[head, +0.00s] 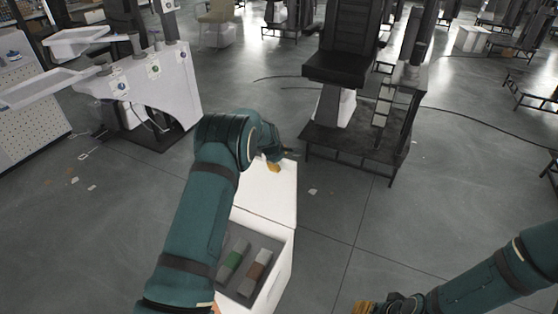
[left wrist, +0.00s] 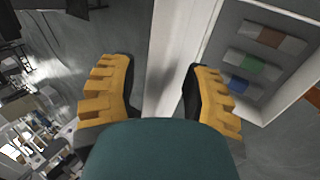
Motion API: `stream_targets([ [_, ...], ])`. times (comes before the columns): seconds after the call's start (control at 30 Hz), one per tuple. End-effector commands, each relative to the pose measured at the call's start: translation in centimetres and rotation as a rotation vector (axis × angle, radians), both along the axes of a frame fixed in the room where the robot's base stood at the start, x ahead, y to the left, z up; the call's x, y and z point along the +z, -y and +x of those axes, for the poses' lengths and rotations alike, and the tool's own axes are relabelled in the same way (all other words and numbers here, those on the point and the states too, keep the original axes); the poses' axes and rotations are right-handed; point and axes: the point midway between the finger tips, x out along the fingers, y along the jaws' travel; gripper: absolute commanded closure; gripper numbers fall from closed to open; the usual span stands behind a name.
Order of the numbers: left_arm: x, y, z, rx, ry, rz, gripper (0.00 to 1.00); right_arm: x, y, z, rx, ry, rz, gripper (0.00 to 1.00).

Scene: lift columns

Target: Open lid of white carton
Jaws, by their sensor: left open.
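The white carton (head: 283,262) stands below and in front of me, with its top open. Its lid (head: 262,196) is a white panel raised at the far side of the opening. Inside the carton lie grey blocks with green and brown bands; the left wrist view also shows a blue-banded one (left wrist: 236,84). My left gripper (head: 274,160) is at the lid's far upper edge. In the left wrist view its yellow fingers (left wrist: 160,90) are apart, with a white panel between them; contact cannot be told. My right gripper (head: 388,304) is partly cut off at the bottom edge, its jaws unclear.
A black chair (head: 340,65) on a dark platform (head: 352,148) stands beyond the carton. A white workstation (head: 150,85) with trays is at the left. Grey floor (head: 440,190) is open to the right of the carton, with a cable across it farther back.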

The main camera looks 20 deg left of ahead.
Motion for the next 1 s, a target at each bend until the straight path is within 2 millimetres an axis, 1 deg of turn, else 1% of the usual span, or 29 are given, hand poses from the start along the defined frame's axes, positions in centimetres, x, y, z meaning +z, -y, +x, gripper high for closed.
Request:
stream_targets([
  [0.17, 2.5, -0.1, -1.2, 0.000, 0.004, 0.001, 0.52, 0.0, 0.0, 0.0, 0.000, 0.000, 0.000, 0.53],
  [0.4, 6.7, -0.3, -3.5, 0.000, 0.005, 0.000, 0.52, 0.0, 0.0, 0.0, 0.000, 0.000, 0.000, 0.53],
  [0.5, 8.2, -0.4, -4.3, 0.000, 0.005, 0.000, 0.52, 0.0, 0.0, 0.0, 0.000, 0.000, 0.000, 0.53],
  [0.6, 9.3, -0.4, -4.9, 0.000, 0.005, 0.000, 0.52, 0.0, 0.0, 0.0, 0.000, 0.000, 0.000, 0.53],
  [0.8, 10.2, -0.5, -5.5, 0.001, 0.004, 0.001, 0.52, 0.0, 0.0, 0.0, 0.000, 0.000, 0.000, 0.53],
  [1.0, 10.2, -0.5, -5.5, 0.001, 0.003, 0.002, 0.52, 0.0, 0.0, 0.0, 0.000, 0.000, 0.000, 0.53],
])
